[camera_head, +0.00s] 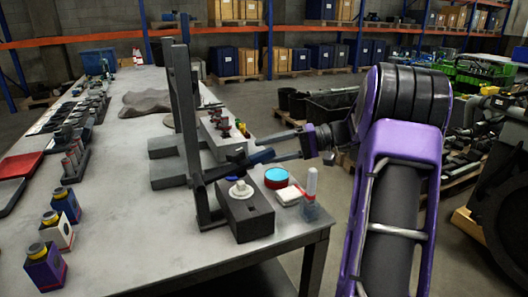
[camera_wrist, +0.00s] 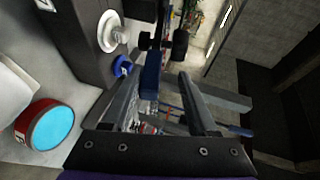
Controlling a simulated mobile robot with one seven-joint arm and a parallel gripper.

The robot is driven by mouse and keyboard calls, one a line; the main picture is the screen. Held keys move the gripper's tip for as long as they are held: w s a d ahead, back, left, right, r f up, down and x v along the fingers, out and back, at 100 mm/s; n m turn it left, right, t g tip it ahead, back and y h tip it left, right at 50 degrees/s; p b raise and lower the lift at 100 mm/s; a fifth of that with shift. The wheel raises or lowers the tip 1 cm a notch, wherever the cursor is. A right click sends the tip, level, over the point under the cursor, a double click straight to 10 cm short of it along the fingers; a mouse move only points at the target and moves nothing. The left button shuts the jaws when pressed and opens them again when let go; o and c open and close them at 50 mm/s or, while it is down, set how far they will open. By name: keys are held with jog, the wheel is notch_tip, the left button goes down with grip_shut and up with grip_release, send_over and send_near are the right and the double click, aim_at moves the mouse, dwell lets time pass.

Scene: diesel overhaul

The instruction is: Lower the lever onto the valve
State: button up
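The lever is a dark bar with a blue grip (camera_head: 262,157), reaching right from a dark upright stand (camera_head: 186,120). The white valve (camera_head: 240,189) stands on a dark grey block (camera_head: 246,215) near the table's front right corner. The lever is raised above the valve, apart from it. My gripper (camera_head: 284,153) is at the grip end of the lever, coming from the right. In the wrist view my gripper's fingers (camera_wrist: 160,88) are spread, with the blue grip (camera_wrist: 151,76) between or just beyond them, nearer the left finger. The valve (camera_wrist: 109,31) is at upper left there.
A round tin with a cyan top (camera_head: 276,176), a white pad (camera_head: 287,196) and a clear bottle (camera_head: 311,190) stand right of the block. Several small boxed bottles (camera_head: 55,231) and a red tray (camera_head: 20,165) lie left. The table's (camera_head: 130,215) middle front is clear.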

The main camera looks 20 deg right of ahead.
jog(key=p+v, duration=0.1)
jog(key=v, duration=1.5)
jog(key=shift+p, duration=0.35)
